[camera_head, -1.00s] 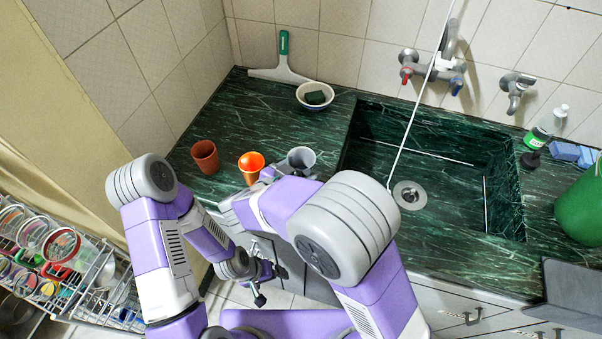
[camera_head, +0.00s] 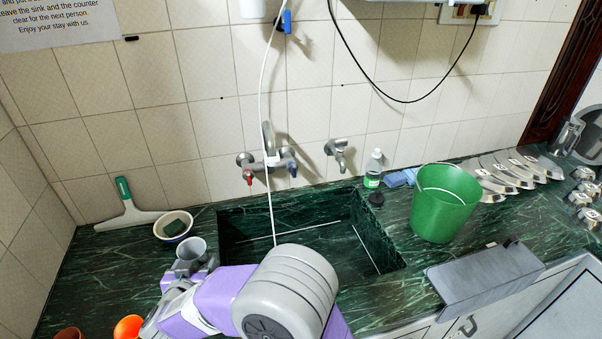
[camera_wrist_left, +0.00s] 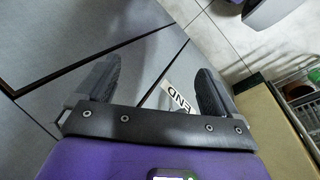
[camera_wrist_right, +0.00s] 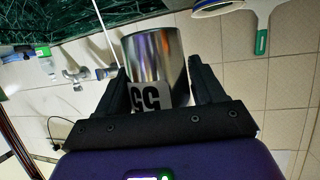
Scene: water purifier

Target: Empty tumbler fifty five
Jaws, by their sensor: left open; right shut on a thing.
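The tumbler marked 55 is a shiny grey metal cup (camera_head: 190,248) over the counter left of the sink. In the right wrist view the tumbler (camera_wrist_right: 155,58) shows its printed label between the fingers. My right gripper (camera_head: 184,268) is shut on it. In the head view its mouth faces up; its contents and the gap below it cannot be made out. My left gripper (camera_wrist_left: 155,90) is open and empty in the left wrist view, in front of grey cabinet fronts. It is outside the head view.
The dark green sink basin (camera_head: 355,230) lies right of the tumbler. A bowl with a sponge (camera_head: 173,226) stands just behind it. An orange cup (camera_head: 129,327) and a brown cup (camera_head: 68,334) are in front left. A green bucket (camera_head: 444,205) stands right of the sink.

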